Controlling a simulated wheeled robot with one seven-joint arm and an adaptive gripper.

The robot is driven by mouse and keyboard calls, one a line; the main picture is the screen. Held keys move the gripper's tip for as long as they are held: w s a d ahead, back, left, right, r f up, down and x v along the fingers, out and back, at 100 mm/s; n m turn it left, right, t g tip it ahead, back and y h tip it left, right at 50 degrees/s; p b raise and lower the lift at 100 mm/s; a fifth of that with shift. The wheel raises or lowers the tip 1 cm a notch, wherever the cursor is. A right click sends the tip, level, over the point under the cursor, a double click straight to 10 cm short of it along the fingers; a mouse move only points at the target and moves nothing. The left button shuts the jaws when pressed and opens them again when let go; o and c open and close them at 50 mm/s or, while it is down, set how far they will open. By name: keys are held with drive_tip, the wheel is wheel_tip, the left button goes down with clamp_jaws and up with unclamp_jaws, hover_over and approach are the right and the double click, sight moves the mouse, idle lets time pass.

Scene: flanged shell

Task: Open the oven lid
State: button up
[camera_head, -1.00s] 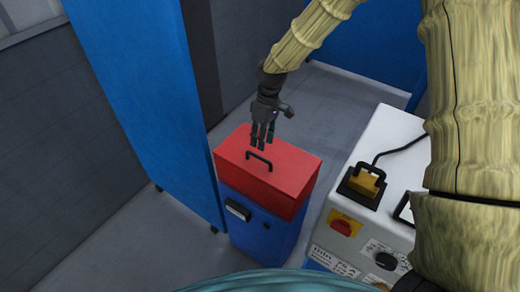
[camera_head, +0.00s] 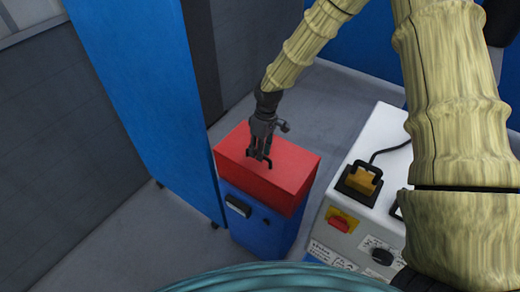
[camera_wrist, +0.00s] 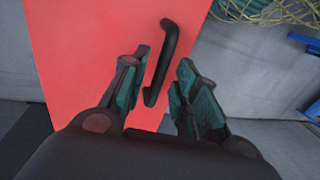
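The oven is a blue box (camera_head: 262,228) with a red lid (camera_head: 290,178), which lies closed on top. A black bar handle (camera_head: 268,161) stands on the lid; it also shows in the wrist view (camera_wrist: 163,60). My gripper (camera_head: 260,155) is down at the handle in the head view and partly hides it. In the wrist view my gripper (camera_wrist: 160,95) is open, with the near end of the handle between its two teal-padded fingers. A gap shows on both sides of the handle, so it is not gripped. Whether a finger touches it, I cannot tell.
A white machine (camera_head: 375,155) with a yellow-and-black part (camera_head: 360,182), a red switch (camera_head: 340,222) and a cable stands right of the oven. A tall blue panel (camera_head: 150,100) stands close on the left. Grey floor (camera_head: 322,110) is clear behind the oven.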

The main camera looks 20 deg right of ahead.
clamp_jaws()
drive_tip(key=shift+d+r, duration=0.1)
drive_tip(key=shift+r, duration=0.1)
